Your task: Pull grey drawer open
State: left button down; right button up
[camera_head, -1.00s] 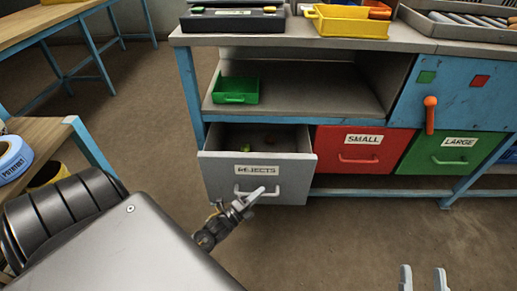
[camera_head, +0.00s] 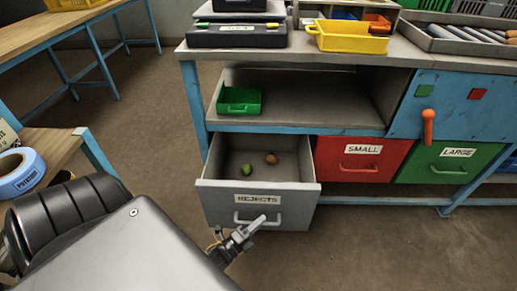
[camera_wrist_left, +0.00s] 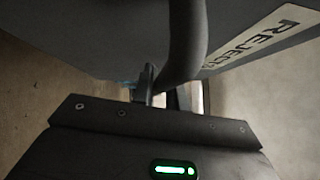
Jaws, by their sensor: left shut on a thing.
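The grey drawer (camera_head: 225,205), labelled REJECTS, stands well out from under the bench at its left end. Inside it lie a green item (camera_head: 247,169) and a brownish item (camera_head: 271,158). My left gripper (camera_head: 262,222) is at the drawer's front, shut on its pale bar handle (camera_head: 243,219). In the left wrist view the handle (camera_wrist_left: 182,45) shows as a dark bar close to the camera, with the drawer front (camera_wrist_left: 100,35) and part of its label beyond; the fingers are mostly hidden. My right gripper is not in view.
A red SMALL drawer (camera_head: 340,172) and a green LARGE drawer (camera_head: 425,170) are shut to the right. A green tray (camera_head: 239,108) sits on the shelf above. A side table (camera_head: 62,150) with a blue tape roll (camera_head: 25,178) stands at left.

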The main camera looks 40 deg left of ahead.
pick_arm(q)
jog(key=c, duration=1.4)
grip_release()
jog(key=s+a+f, duration=0.1)
jog(key=s, duration=0.9)
jog(key=shift+s+a+f, duration=0.2)
jog(key=shift+s+a, duration=0.1)
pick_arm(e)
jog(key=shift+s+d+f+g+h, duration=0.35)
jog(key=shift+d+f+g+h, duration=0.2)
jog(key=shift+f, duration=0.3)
